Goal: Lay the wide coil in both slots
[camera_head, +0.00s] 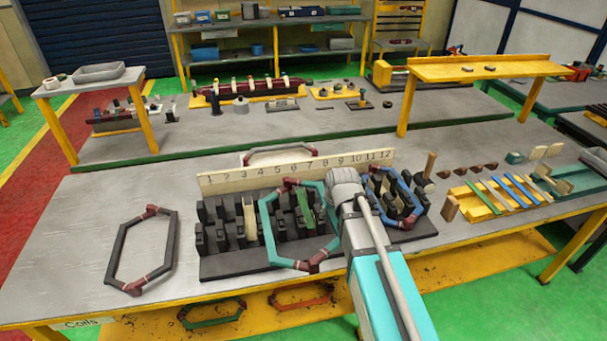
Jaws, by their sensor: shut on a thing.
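A large teal coil (267,232) with dark red ends lies over the black slotted stator block (232,264), around the middle slot numbers. Its lower red end reaches the block's front edge. My gripper (345,183) is at the coil's right side and appears shut on it. The fingers and the grip are hidden behind my wrist, and I cannot tell whether the coil's sides are inside slots or above them. A cream board (222,181) numbered 1 to 12 stands behind the block.
A blue coil (421,193) sits at the block's right end, close to my gripper. A black coil (117,250) lies on the grey table at left, with clear surface around it. Another coil (280,150) lies behind the number board. Wedges and coloured strips (515,188) fill the right side.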

